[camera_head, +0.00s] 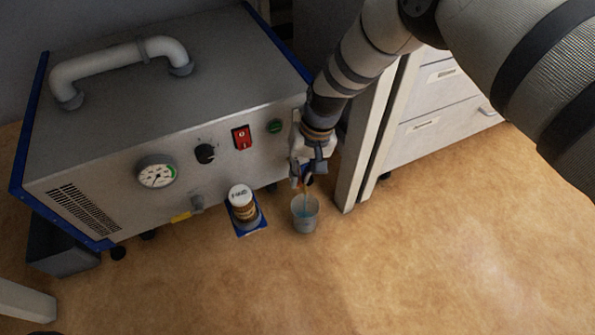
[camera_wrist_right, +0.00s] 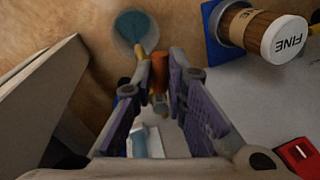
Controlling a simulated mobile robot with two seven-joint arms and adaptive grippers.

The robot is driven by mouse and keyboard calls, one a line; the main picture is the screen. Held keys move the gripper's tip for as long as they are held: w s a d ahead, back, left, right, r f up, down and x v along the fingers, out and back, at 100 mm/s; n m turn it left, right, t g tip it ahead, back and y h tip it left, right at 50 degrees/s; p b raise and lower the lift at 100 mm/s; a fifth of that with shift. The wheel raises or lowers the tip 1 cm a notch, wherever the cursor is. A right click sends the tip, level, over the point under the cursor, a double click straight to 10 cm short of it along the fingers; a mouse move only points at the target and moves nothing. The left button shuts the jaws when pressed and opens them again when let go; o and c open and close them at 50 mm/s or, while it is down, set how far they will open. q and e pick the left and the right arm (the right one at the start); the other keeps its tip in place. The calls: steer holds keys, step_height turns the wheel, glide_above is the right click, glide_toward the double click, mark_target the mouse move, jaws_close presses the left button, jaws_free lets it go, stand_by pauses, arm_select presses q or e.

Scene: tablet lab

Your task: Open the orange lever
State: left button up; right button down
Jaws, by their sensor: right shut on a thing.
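The orange lever (camera_wrist_right: 156,70) shows between the fingertips of my right gripper (camera_wrist_right: 161,78) in the right wrist view. The fingers are closed in on it from both sides. In the head view my right gripper (camera_head: 304,177) points down at the right end of the grey machine's front and mostly hides the lever. A yellowish spout-like part (camera_wrist_right: 140,68) lies beside the lever, toward a small cup with blue contents (camera_head: 305,224). The cup stands on the floor-like surface just below the gripper. My left gripper is not in view.
The grey machine (camera_head: 150,108) carries a gauge (camera_head: 157,174), a black knob (camera_head: 205,153) and a red switch (camera_head: 241,138). A jar labelled FINE (camera_head: 241,202) stands on a blue base left of the cup. White drawers (camera_head: 437,118) stand close on the right. The tan surface in front is clear.

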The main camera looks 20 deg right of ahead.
steer(key=n, duration=0.1)
steer(key=d+n, duration=0.1)
steer(key=n, duration=0.1)
steer(key=shift+d+n+g, duration=0.25)
steer(key=shift+n+g, duration=0.05)
steer(key=shift+g, duration=0.1)
steer(key=c, duration=1.6)
jaws_free()
step_height(320, 180, up, 12)
steer(key=d, duration=0.2)
steer(key=shift+d, duration=0.2)
steer(key=shift+f, duration=0.15)
